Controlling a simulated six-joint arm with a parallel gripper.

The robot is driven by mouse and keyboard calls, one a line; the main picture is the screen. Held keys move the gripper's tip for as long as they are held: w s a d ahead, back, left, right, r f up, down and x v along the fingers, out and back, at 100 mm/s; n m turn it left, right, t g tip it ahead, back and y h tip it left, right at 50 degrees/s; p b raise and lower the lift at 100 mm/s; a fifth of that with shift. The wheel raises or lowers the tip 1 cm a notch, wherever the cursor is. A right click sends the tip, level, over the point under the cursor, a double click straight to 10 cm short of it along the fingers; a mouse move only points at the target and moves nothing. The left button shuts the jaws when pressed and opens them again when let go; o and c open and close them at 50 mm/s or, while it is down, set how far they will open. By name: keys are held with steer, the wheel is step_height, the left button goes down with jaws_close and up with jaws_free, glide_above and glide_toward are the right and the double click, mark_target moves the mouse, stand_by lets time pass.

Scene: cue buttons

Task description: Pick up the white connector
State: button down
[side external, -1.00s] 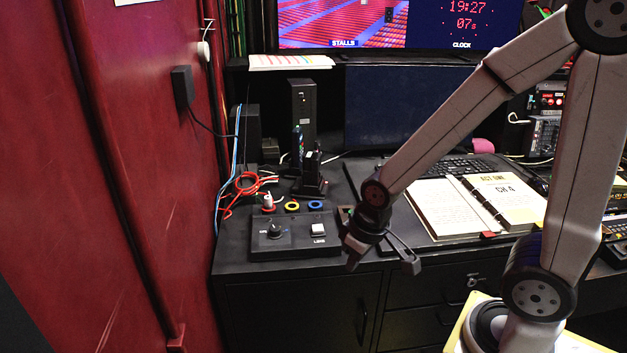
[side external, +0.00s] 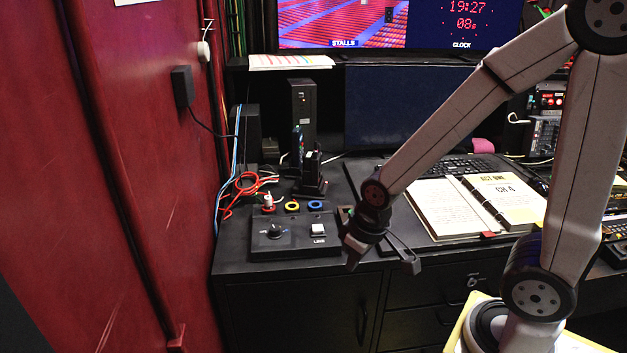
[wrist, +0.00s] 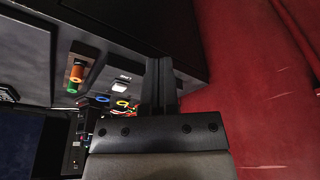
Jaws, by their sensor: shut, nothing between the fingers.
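The white connector (side external: 268,201) stands upright at a red ring on the back left of the desk, behind the button box, in the side view. I cannot make it out in the wrist view, where my fingers cover part of that area. My gripper (side external: 352,262) is shut and empty, pointing down near the desk's front edge. It is to the right of the connector and nearer the camera, well apart from it. Its closed fingers also show in the wrist view (wrist: 160,85).
A black box (side external: 293,236) with a knob and a white button lies in front of the yellow ring (side external: 292,207) and blue ring (side external: 315,205). Red cables (side external: 245,184) coil behind the connector. An open binder (side external: 470,207) lies right. The red wall (side external: 120,180) bounds the left.

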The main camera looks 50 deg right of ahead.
stand_by(0.4)
steer(key=shift+c, duration=2)
jaws_free()
steer(key=t, duration=0.2)
glide_toward(268, 197)
steer(key=shift+x, duration=1.25)
steer(key=shift+d, duration=0.1)
steer(key=shift+x, duration=1.3)
steer(key=shift+w, duration=0.1)
steer(key=shift+x, duration=2.55)
